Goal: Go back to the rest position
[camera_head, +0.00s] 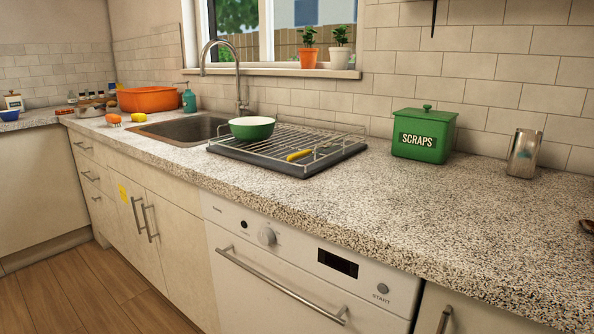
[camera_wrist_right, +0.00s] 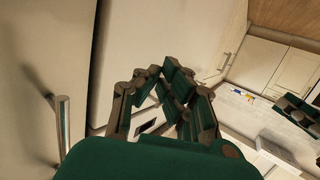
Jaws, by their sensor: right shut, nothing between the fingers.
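In the right wrist view my right gripper (camera_wrist_right: 166,82), with green and brown links, is shut and empty. It is held in the air in front of pale cabinet fronts and touches nothing that I can see. A dark green and brown part (camera_wrist_right: 297,108) at the right edge of that view looks like my left gripper. It is small and cut off, so its fingers cannot be made out. Neither gripper shows in the head view.
A speckled counter (camera_head: 400,205) runs across the head view. It bears a green scraps box (camera_head: 424,134), a metal cup (camera_head: 524,153), and a dish rack (camera_head: 232,153) with a green bowl (camera_head: 252,128). Below is a white dishwasher (camera_head: 290,262) with a bar handle. Floor shows at the lower left.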

